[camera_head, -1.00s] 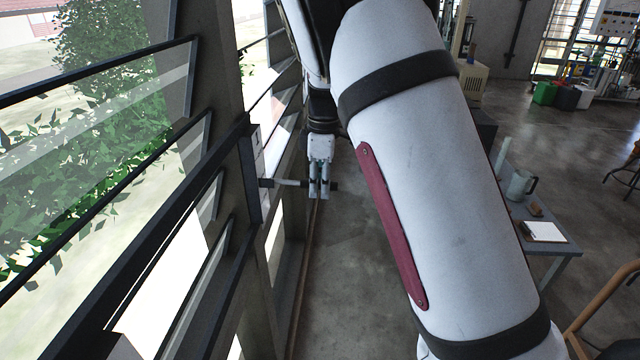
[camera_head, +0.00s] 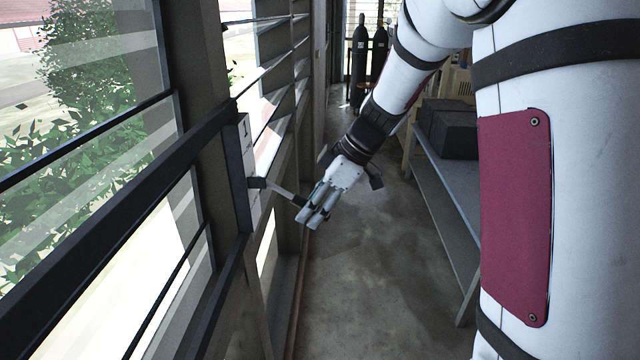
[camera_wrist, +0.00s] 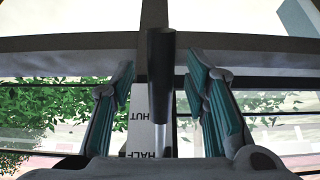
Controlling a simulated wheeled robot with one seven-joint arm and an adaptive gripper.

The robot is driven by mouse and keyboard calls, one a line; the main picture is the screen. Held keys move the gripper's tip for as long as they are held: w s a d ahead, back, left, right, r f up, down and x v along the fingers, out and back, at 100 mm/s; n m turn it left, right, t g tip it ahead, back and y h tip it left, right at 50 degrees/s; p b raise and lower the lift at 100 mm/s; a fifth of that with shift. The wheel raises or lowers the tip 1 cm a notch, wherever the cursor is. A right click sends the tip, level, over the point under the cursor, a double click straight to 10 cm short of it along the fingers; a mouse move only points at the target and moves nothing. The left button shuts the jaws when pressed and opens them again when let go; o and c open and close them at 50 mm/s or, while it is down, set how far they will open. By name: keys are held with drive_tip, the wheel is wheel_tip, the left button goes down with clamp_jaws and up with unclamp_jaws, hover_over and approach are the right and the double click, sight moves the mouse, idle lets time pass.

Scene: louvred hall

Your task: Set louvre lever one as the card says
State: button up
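Louvre lever one (camera_head: 280,190) sticks out from a pale plate (camera_head: 247,165) marked "1" on the window post. Its light rod slopes down to the right, and its dark grip lies at my gripper (camera_head: 316,206). In the wrist view the dark grip (camera_wrist: 161,75) stands between the two fingers of my gripper (camera_wrist: 162,90), with a visible gap on each side. The fingers are apart. Behind the lever, the plate (camera_wrist: 139,118) shows "HALF" and part of a word reading "HUT". I cannot make out a card in these views.
Louvred windows (camera_head: 90,130) with dark frame bars run close along the left. A grey bench (camera_head: 445,205) with a dark box (camera_head: 450,127) stands to the right of my forearm. Dark cylinders (camera_head: 368,60) stand at the far end. The floor (camera_head: 365,270) between is clear.

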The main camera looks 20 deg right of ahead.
drive_tip(key=shift+s+d+r+p, duration=0.15)
drive_tip(key=shift+d+r+p, duration=0.15)
drive_tip(key=shift+r, duration=0.8)
drive_tip(key=shift+s+d+r+p, duration=0.1)
drive_tip(key=shift+d+r+p, duration=0.25)
drive_tip(key=shift+r, duration=0.8)
drive_tip(key=shift+s+d+r+p, duration=0.15)
drive_tip(key=shift+d+r+p, duration=0.15)
drive_tip(key=shift+r, duration=0.8)
drive_tip(key=v, duration=1.2)
drive_tip(key=shift+w, duration=0.1)
drive_tip(key=shift+c, duration=0.3)
